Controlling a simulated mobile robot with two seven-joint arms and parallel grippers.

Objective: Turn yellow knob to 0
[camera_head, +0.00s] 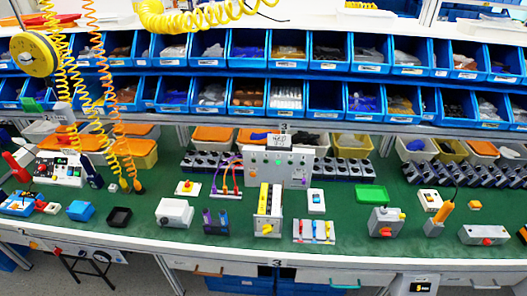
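Several small switch boxes stand on the green bench top, and I cannot tell for certain which carries the yellow knob. A light grey box (486,235) at the right has a red knob. Dial marks such as 0 are too small to read. Neither of my grippers is in view.
The green bench top (345,235) holds other devices, including a white control panel (277,166), a green tray (371,193) and a black tray (119,216). Blue bins (247,46) line the shelves behind. Yellow and orange coiled cables (110,130) hang at the left.

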